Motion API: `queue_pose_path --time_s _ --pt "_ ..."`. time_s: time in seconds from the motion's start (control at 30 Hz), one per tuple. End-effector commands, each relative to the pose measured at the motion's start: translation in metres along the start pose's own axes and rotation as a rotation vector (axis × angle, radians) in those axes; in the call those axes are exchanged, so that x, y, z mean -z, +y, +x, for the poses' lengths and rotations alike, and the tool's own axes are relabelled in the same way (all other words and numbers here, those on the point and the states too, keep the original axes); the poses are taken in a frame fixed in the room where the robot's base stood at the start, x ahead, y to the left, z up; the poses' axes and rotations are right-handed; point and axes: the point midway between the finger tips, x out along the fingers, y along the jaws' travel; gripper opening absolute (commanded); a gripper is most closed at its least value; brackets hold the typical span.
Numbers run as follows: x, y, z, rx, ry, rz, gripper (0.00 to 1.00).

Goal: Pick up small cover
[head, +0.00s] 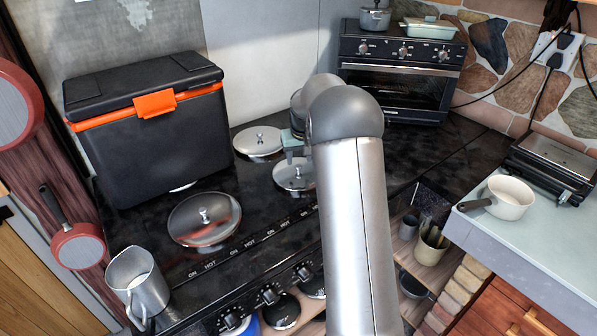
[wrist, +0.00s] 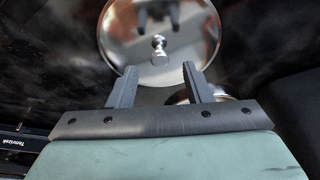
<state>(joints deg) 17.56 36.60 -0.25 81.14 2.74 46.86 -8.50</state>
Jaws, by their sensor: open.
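The small cover (head: 293,175) looks to be the small round silver lid with a knob, lying on the black stove top. It fills the upper middle of the wrist view (wrist: 130,40), knob toward my gripper, and mirrors the fingers. My gripper (head: 290,155) is open and empty, above and just behind the cover in the head view, partly hidden by my arm. In the wrist view its two fingers (wrist: 160,77) are spread below the knob in the picture, with nothing between them. The cover's right edge is hidden by my arm in the head view.
Another silver lid (head: 250,146) lies just behind left, a larger one (head: 190,225) at front left. A black cooler with an orange latch (head: 155,145) stands at left, a toaster oven (head: 400,90) at back right. A metal jug (head: 140,285) stands at front left.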

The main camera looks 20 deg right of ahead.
Motion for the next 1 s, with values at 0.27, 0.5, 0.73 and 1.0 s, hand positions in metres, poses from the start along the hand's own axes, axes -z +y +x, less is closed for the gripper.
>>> queue_pose_path --time_s 0.27,0.5,0.73,1.0 --pt "0.001 0.0 0.034 0.0 -0.001 0.0 0.45" --pt "0.001 0.0 0.036 0.0 0.0 0.0 0.45" --pt "0.001 0.0 0.036 0.0 0.0 0.0 0.0" --pt "0.001 0.0 0.034 0.0 0.001 0.0 0.0"
